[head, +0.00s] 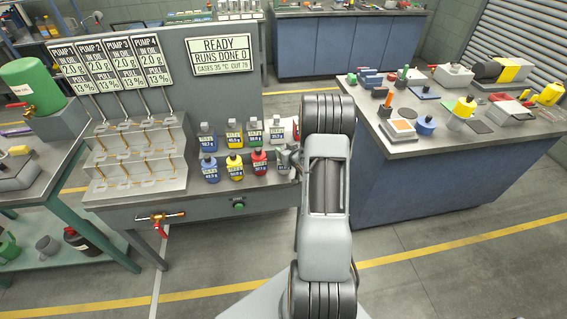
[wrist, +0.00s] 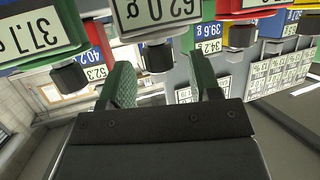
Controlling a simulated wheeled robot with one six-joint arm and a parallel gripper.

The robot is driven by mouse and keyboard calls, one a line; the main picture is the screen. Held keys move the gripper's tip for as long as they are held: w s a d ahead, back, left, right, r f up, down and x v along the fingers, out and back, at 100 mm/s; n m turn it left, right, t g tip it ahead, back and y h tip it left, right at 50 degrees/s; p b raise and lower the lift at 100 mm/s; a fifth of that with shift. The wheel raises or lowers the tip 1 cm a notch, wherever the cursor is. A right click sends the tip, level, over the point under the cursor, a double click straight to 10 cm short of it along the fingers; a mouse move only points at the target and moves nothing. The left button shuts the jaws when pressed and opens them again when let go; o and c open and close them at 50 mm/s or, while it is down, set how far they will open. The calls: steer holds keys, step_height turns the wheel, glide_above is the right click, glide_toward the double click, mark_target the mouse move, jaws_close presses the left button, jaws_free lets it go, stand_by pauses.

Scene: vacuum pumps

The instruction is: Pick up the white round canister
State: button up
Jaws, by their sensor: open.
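A greyish canister (head: 284,160) stands at the right end of the front row, partly covered. The wrist view looks upside down. In it my gripper (wrist: 164,72) is open, with green-padded fingers. A canister with a large label (wrist: 160,14) reading about 62.0 and a dark cap shows beyond and between the fingers. I cannot tell whether it is the white one. No grasp is visible.
Blue, yellow, green and red canisters (head: 258,161) stand close beside them. A stepped pump rack (head: 135,160) is to the left, with a sign panel (head: 224,56) behind. A cluttered blue bench (head: 440,170) stands at the right. The floor between benches is clear.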

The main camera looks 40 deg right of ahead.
steer(key=shift+p+x, duration=0.4)
steer(key=shift+x, duration=1.4)
jaws_close()
